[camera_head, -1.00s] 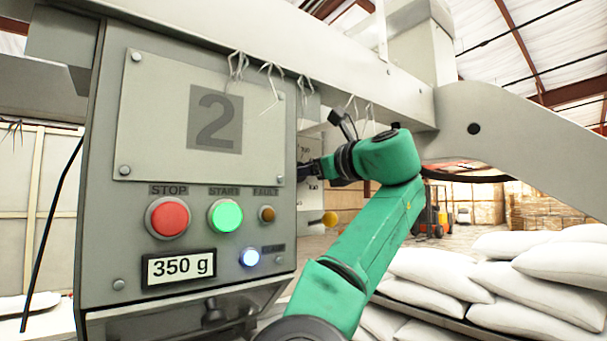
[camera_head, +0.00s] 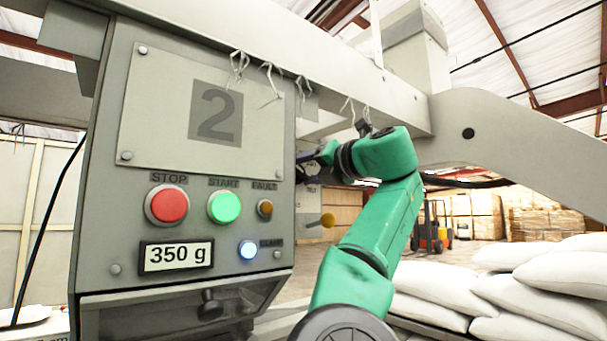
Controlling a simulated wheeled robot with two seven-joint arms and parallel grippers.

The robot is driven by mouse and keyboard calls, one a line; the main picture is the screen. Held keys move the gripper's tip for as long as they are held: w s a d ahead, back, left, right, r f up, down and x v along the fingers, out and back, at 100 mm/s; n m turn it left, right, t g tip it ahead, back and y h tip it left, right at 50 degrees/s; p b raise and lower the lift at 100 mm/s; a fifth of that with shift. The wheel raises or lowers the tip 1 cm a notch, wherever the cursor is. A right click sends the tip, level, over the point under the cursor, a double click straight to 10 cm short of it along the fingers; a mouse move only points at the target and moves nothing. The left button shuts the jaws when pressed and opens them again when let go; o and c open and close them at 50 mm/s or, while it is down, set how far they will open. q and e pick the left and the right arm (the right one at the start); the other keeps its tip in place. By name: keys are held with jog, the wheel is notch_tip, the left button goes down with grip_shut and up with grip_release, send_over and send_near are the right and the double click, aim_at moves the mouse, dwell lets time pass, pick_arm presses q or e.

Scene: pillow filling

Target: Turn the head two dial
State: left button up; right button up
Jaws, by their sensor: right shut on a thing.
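The head two control box (camera_head: 136,220) fills the left of the head view and bears a plate marked 2 (camera_head: 215,112). Its front has a red STOP button (camera_head: 167,205), a lit green START button (camera_head: 224,206), an amber FAULT lamp (camera_head: 265,208) and a display reading 350 g (camera_head: 177,256). My right gripper (camera_head: 303,168) is at the box's right side, its fingers partly hidden behind the box edge. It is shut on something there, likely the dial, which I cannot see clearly. My left gripper is not in view.
A yellow knob (camera_head: 327,220) sticks out below my right wrist. White sacks (camera_head: 530,300) are piled at the lower right. A forklift (camera_head: 430,232) and pallet stacks (camera_head: 480,212) stand far behind. A grey beam (camera_head: 300,60) crosses above.

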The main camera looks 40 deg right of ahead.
jog(key=m, duration=0.5)
jog(key=shift+f+m, duration=0.2)
jog(key=shift+m, duration=0.1)
jog(key=m, duration=0.5)
jog(key=shift+d+f, duration=0.1)
jog(key=shift+m, duration=0.3)
jog(key=o, duration=1.4)
jog(key=shift+w, duration=0.1)
jog(key=shift+b, duration=0.3)
